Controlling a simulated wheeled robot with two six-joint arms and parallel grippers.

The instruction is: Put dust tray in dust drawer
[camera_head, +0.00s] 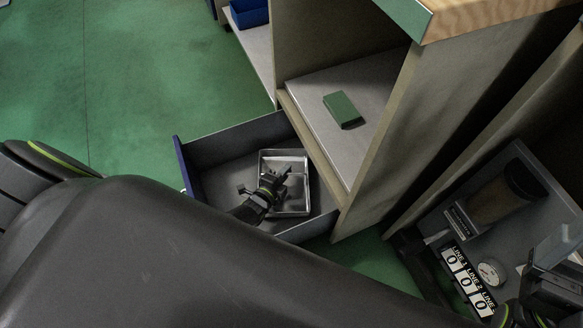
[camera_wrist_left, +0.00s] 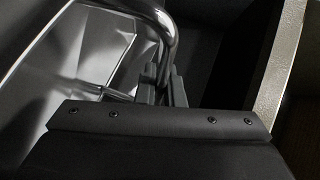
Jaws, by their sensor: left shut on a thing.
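The dust tray (camera_head: 297,162) is a shiny metal tray inside the open dust drawer (camera_head: 224,150), which is grey with a blue front. My left gripper (camera_head: 276,183) is over the tray and shut on it. In the left wrist view, the fingers (camera_wrist_left: 170,86) close around the tray's curved chrome handle (camera_wrist_left: 168,40), with the pale tray (camera_wrist_left: 85,55) to the left. I cannot tell whether the tray touches the drawer floor. Part of my right arm shows at the bottom right of the head view; its jaw state is unclear.
The drawer extends from a beige cabinet (camera_head: 373,150). A green box (camera_head: 342,109) lies on the cabinet's grey shelf. A blue bin (camera_head: 249,13) stands at the top. At right, a grey surface holds number cards (camera_head: 467,281). Green floor (camera_head: 140,70) is clear at upper left.

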